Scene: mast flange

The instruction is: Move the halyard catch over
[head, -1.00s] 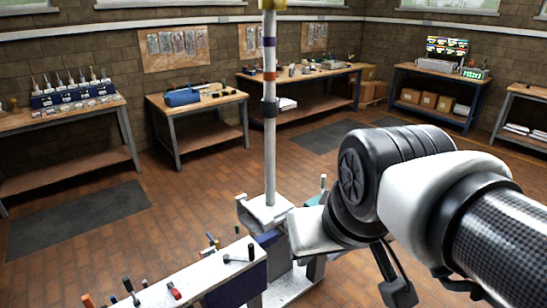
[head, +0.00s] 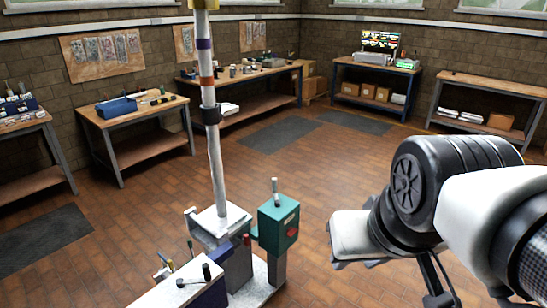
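A white mast (head: 214,150) with coloured bands and a dark collar stands upright on a pale base. Beside it on the right is a teal box (head: 278,224) with a small red mark on its face.
A pale-topped bench (head: 165,292) with several handled tools and a black handle (head: 205,274) stands at the front left. Workbenches (head: 135,118) line the walls. The brick floor (head: 330,170) behind the mast is open, with dark mats (head: 278,133) on it.

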